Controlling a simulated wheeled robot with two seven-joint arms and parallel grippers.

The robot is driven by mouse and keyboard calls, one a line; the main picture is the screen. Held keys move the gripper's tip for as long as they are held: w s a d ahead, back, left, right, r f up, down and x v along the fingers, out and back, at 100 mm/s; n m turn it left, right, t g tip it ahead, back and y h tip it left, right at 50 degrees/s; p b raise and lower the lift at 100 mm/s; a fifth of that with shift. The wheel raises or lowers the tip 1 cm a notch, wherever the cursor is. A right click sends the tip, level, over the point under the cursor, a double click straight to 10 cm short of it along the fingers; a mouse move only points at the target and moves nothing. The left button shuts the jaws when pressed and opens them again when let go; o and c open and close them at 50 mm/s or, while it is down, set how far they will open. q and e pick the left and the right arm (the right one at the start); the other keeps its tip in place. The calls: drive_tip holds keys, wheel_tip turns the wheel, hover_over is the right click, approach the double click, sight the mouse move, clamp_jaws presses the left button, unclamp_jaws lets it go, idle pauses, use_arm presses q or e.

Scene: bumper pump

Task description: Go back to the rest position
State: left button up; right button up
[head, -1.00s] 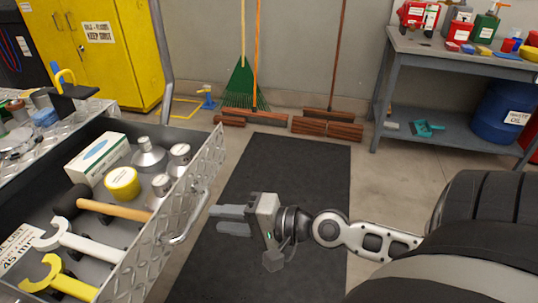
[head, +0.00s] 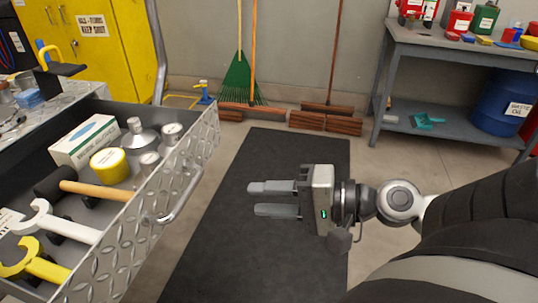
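My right gripper (head: 272,199) is in the head view, coming in from the right above the dark floor mat (head: 236,258). Its two grey fingers point left with a clear gap between them, and nothing is held. It is to the right of the open drawer (head: 150,205) and apart from the drawer's handle (head: 181,200). My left gripper does not show.
The drawer holds a hammer (head: 95,190), a yellow tin (head: 108,163), a white box (head: 85,143) and wrenches (head: 55,226). Brooms (head: 325,120) lean on the back wall. A grey workbench (head: 445,50) stands at the back right. Floor between is clear.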

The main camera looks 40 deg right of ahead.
idle(0.4)
